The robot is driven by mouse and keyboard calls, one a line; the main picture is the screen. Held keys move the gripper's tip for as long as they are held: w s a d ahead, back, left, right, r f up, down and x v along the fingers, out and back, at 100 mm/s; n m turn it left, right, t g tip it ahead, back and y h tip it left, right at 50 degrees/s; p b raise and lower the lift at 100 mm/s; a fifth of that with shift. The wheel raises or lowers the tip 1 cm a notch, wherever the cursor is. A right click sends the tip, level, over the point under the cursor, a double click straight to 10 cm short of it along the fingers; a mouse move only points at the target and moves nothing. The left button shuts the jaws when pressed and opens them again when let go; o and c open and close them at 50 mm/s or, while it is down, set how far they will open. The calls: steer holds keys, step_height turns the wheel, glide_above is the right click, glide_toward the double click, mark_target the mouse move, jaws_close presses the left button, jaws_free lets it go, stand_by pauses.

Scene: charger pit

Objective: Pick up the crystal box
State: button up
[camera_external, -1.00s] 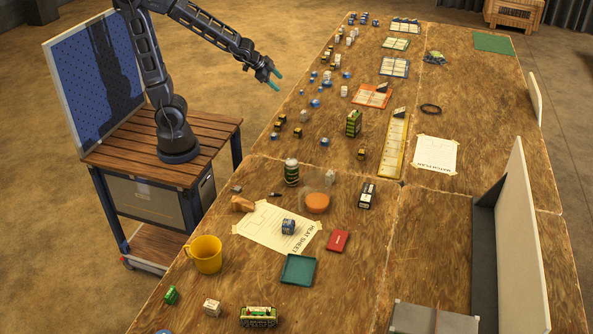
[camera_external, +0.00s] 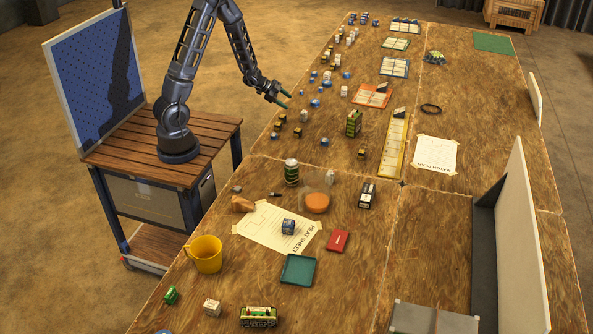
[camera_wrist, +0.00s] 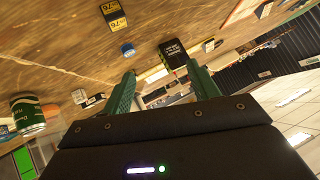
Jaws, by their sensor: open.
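My gripper (camera_external: 283,99) is open and empty, above the table's left edge near a group of small boxes. In the wrist view its two green fingers (camera_wrist: 163,88) are spread apart, with nothing between them. I cannot tell for sure which thing is the crystal box, as the labels are too small in the outside view. Small black and yellow boxes (camera_external: 283,119) stand below and beyond the gripper.
Blue round pieces (camera_external: 315,104) lie among the boxes. A can (camera_external: 291,172), a yellow mug (camera_external: 206,254) and a teal tray (camera_external: 298,270) are nearer the camera.

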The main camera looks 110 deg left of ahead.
steer(key=s+a+f+t+h, duration=0.1)
steer(key=s+a+f+t, duration=0.1)
steer(key=s+f, duration=0.55)
steer(key=n+t+h, duration=0.1)
steer(key=n+t, duration=0.1)
glide_toward(281, 130)
steer(key=x, duration=0.3)
steer(key=r+x, duration=0.1)
steer(key=x, duration=0.2)
steer(key=r+x, duration=0.1)
steer(key=x, duration=0.2)
steer(key=shift+w, duration=0.5)
steer(key=c, duration=1.1)
